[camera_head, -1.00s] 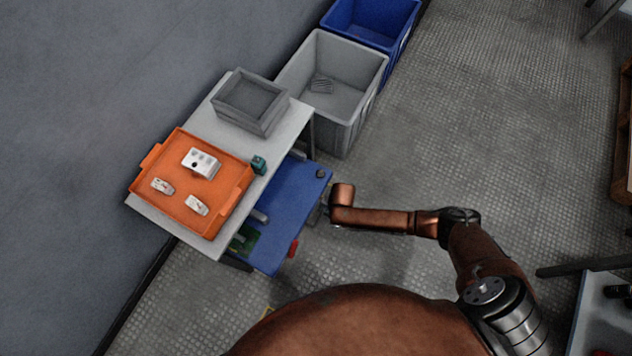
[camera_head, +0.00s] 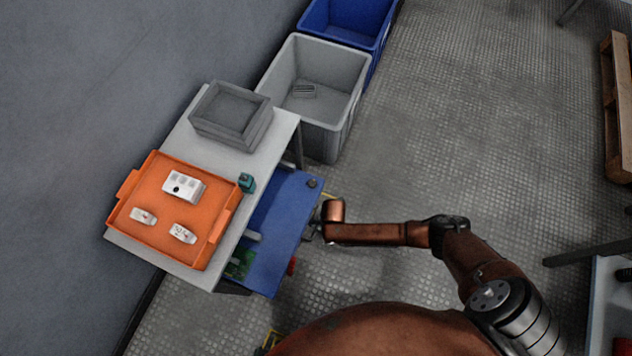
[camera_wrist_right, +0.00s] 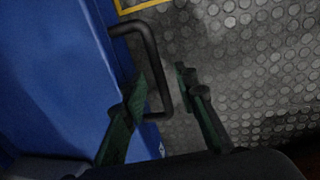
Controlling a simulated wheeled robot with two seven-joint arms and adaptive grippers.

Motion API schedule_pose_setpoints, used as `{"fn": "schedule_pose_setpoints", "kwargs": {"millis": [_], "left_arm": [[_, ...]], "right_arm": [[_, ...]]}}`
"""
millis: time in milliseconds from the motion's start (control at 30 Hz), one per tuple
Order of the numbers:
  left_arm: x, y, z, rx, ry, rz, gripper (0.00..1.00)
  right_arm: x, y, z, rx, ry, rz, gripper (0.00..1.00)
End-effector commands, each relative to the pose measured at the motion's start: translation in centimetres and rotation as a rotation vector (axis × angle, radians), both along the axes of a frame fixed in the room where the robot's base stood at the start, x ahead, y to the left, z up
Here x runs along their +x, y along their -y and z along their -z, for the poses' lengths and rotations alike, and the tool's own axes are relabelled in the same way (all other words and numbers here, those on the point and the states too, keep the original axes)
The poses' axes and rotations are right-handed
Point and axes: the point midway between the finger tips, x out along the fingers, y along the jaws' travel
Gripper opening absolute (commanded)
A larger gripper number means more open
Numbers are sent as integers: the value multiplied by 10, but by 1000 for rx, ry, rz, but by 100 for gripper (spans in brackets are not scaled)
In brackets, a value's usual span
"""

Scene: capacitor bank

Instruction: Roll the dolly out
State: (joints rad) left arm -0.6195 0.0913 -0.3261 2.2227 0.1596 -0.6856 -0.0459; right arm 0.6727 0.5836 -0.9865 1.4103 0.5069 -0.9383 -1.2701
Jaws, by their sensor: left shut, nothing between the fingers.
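The dolly (camera_head: 280,222) is blue and flat-topped. It stands partly under the grey-white table, with its right side out on the floor. Its dark bar handle (camera_wrist_right: 152,65) shows in the right wrist view. My right gripper (camera_wrist_right: 160,83) is open there, its two green-dark fingers apart with part of the handle between their tips; contact is unclear. In the head view the copper-coloured arm comes in from the right and ends beside the dolly's right edge, where the right gripper (camera_head: 313,231) is small and partly hidden. I cannot make out my left gripper.
The table (camera_head: 175,142) carries an orange tray (camera_head: 158,231) with white devices, stacked grey crates (camera_head: 232,112) and a small teal item (camera_head: 246,183). Grey (camera_head: 318,92) and blue (camera_head: 348,32) bins stand behind. The middle floor is clear.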

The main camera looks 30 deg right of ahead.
Motion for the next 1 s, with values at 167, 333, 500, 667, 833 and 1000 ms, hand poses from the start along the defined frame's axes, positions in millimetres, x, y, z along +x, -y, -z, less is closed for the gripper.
{"fn": "schedule_pose_setpoints", "kwargs": {"millis": [167,333,500,667,833,1000], "left_arm": [[0,0,0,0,0,0,0],[0,0,0,1,-1,1,0],[0,0,0,1,-1,1,0],[0,0,0,1,-1,1,0],[0,0,0,1,-1,1,0],[0,0,0,1,-1,1,0]], "right_arm": [[0,0,0,0,0,0,24],[0,0,0,0,0,0,12],[0,0,0,-1,-1,0,0],[0,0,0,-1,-1,0,0],[-1,1,0,-1,-2,1,0],[-1,1,0,-1,-2,1,0]]}}
